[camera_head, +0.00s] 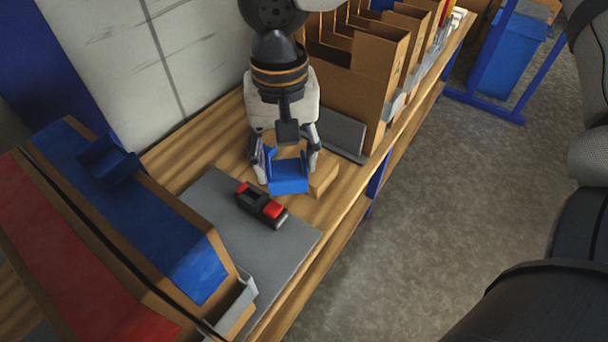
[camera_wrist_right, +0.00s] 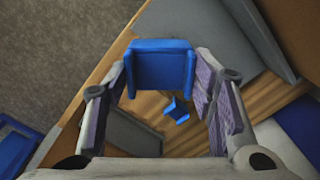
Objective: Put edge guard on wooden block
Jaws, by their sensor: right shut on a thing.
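A blue edge guard (camera_head: 289,181) is between the fingers of my right gripper (camera_head: 287,168), which is shut on it. The guard is also large in the right wrist view (camera_wrist_right: 160,68), spanning the gap between the fingertips. The pale wooden block (camera_head: 325,177) lies on the workbench just behind and to the right of the guard in the head view. The gripper and guard hide part of it. I cannot tell whether guard and block touch. My left gripper is not in view.
A black and red device (camera_head: 250,200) lies on a grey mat (camera_head: 225,215) in front of the gripper. A blue bin (camera_head: 165,225) with another blue piece (camera_head: 108,162) and a red bin (camera_head: 75,260) stand at left. Cardboard bins (camera_head: 345,85) line the far end.

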